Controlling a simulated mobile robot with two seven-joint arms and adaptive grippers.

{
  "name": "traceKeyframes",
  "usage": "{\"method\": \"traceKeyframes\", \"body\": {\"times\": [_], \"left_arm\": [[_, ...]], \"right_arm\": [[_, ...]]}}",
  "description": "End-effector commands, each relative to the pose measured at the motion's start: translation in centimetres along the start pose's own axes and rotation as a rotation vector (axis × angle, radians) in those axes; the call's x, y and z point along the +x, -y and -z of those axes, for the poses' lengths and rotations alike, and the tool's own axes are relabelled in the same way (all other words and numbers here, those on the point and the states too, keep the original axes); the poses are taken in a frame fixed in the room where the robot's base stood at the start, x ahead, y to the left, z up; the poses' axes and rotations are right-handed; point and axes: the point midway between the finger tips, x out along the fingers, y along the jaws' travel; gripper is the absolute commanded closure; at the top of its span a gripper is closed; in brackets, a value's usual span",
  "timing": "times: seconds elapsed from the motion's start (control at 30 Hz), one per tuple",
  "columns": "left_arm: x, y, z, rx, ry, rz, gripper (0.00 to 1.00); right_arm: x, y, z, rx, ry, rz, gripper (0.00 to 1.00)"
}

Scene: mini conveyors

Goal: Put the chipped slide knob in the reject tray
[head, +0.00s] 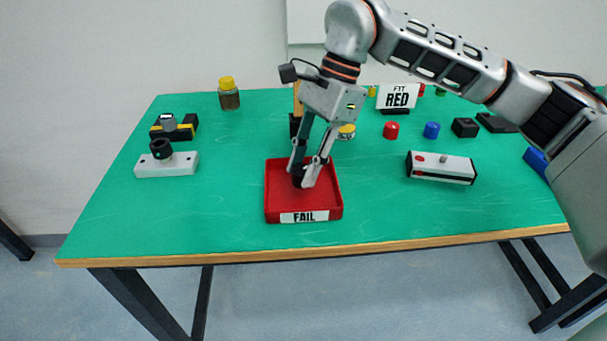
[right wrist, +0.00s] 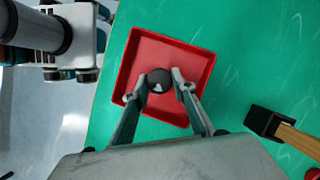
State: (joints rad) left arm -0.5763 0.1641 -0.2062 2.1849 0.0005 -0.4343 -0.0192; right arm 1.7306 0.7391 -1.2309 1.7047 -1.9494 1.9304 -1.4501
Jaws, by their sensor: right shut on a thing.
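The reject tray (head: 274,208) is a shallow red tray with a white "FAIL" label, near the table's front middle; it also shows in the right wrist view (right wrist: 190,50). My right gripper (head: 304,178) reaches down into the tray. In the right wrist view, its fingers (right wrist: 162,84) are shut on a small dark round knob (right wrist: 157,77) with a pale patch on it, over the tray floor. In the head view the knob (head: 297,179) is a dark shape partly hidden by the fingers. I cannot tell whether it touches the floor.
A white block with a black knob (head: 166,165) stands at left. A "FIT RED" sign (head: 397,97), red cap (head: 391,130), blue cap (head: 431,130) and white device (head: 441,168) are at right. A jar (head: 228,94) stands behind. The front left of the table is clear.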

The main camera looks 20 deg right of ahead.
Motion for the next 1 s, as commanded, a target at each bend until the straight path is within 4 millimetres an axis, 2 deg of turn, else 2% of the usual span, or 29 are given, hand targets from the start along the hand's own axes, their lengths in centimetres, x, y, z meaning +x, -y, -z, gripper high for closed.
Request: {"method": "traceKeyframes", "body": {"times": [0.03, 0.13, 0.53, 0.57, 0.6, 1.0], "left_arm": [[0.0, -0.1, -0.3, -0.002, 0.004, -0.002, 0.42], [0.0, -0.1, 0.0, -0.003, -0.002, -0.002, 0.42], [0.3, 0.1, 0.8, -0.005, -0.016, 0.003, 0.42], [0.3, 0.1, 0.8, -0.006, -0.015, 0.003, 0.42], [0.3, 0.1, 0.7, -0.006, -0.015, 0.003, 0.42], [0.2, -0.1, 0.5, -0.008, -0.011, 0.001, 0.42]], "right_arm": [[1.3, -0.1, 0.5, 0.003, 0.002, -0.009, 0.95], [2.3, -0.1, 0.9, 0.003, 0.002, -0.006, 0.95], [2.5, -0.1, 1.0, 0.001, 0.001, -0.003, 0.95], [2.4, 0.0, 1.0, 0.001, 0.001, -0.003, 0.67], [2.4, 0.0, 1.0, 0.001, 0.001, -0.003, 0.58], [2.2, 0.0, 0.9, 0.001, 0.001, -0.002, 0.58]]}}
